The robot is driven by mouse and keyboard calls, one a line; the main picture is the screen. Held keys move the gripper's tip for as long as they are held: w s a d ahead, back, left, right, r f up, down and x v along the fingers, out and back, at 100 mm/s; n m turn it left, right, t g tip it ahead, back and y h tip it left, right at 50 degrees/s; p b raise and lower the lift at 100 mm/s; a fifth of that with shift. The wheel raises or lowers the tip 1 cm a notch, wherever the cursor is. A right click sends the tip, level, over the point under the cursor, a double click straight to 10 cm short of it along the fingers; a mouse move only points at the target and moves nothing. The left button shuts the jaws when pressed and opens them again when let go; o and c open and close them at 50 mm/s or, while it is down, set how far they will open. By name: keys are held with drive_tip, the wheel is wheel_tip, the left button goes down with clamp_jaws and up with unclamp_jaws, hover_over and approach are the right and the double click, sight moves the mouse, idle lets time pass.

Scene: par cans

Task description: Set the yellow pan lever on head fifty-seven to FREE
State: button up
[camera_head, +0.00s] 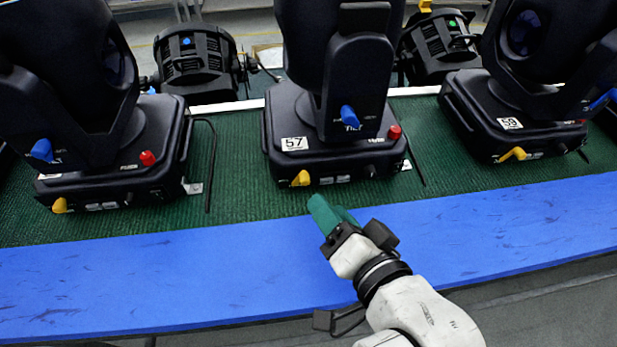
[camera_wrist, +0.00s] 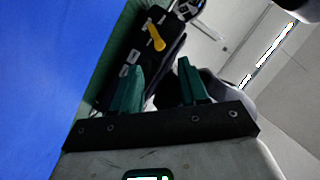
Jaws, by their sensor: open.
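Head fifty-seven (camera_head: 292,160) is the black moving head in the middle of the head view, with a white "57" label on its base. Its yellow pan lever (camera_head: 301,179) sticks out low on the front of the base, left of centre. In the wrist view the yellow lever (camera_wrist: 156,38) shows ahead, above the gap between the fingers. My gripper (camera_head: 331,212) has green fingers and is in front of the base, a little right of and below the lever, apart from it. In the wrist view the gripper (camera_wrist: 160,86) is open and empty.
Head fifty-seven also has a blue lever (camera_head: 349,116) and a red knob (camera_head: 394,132). Par cans (camera_head: 195,62) stand behind. A green mat (camera_head: 240,190) and blue front strip (camera_head: 200,280) are mostly clear.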

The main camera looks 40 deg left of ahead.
sight(308, 183)
drive_tip(key=p+x, duration=0.1)
drive_tip(key=x, duration=0.7)
drive_tip(key=shift+c, duration=0.4)
clamp_jaws()
